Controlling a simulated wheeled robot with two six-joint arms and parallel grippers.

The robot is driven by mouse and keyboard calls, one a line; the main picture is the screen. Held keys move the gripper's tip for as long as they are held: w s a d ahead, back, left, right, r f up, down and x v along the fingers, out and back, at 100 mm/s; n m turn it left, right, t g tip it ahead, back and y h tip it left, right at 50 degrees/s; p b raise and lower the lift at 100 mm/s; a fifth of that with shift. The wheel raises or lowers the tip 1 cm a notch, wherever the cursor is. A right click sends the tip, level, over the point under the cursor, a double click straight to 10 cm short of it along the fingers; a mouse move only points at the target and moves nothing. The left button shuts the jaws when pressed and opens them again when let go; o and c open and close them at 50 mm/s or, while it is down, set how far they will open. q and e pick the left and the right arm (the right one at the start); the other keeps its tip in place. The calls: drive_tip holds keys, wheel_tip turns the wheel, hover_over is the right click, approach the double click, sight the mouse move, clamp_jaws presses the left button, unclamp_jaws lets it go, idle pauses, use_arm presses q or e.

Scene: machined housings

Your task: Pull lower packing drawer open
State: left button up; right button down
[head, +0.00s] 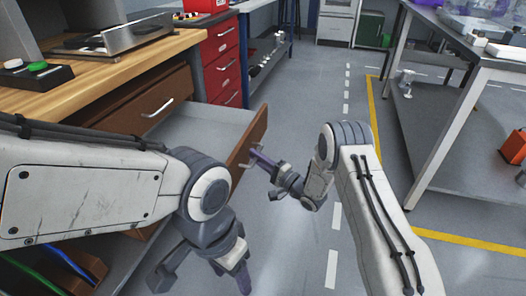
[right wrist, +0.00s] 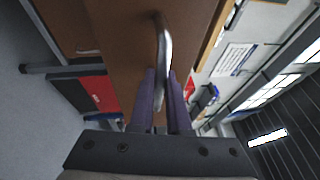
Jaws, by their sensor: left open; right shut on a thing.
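The lower packing drawer stands well out from the wooden bench, with its brown front (head: 250,137) and grey inside (head: 205,120) showing. My right gripper (head: 258,160) is at the outer face of that front, shut on the metal bar handle. In the right wrist view the handle (right wrist: 164,42) runs down between my right fingers (right wrist: 160,98). The upper drawer (head: 150,103) above it is closed. My left gripper (head: 203,272) is open and empty, low in front of the bench. My left arm hides part of the open drawer.
A red drawer cabinet (head: 221,56) stands behind the open drawer. The bench top (head: 100,72) holds a button box (head: 32,74). A metal table (head: 455,95) stands at the right, with an orange object (head: 514,147) near it. The grey floor between is clear.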

use_arm(q)
drive_tip(key=shift+d, duration=0.4)
use_arm(e)
drive_tip(key=shift+d, duration=0.55)
drive_tip(key=shift+w, duration=0.1)
drive_tip(key=c, duration=0.9)
unclamp_jaws()
use_arm(q)
drive_tip(key=shift+w, duration=0.1)
wheel_tip(320, 180, up, 3)
drive_tip(key=p, duration=0.2)
drive_tip(key=shift+f+p, duration=0.1)
drive_tip(key=shift+p, duration=0.3)
use_arm(e)
drive_tip(key=v, duration=1)
drive_tip(key=shift+d, duration=0.1)
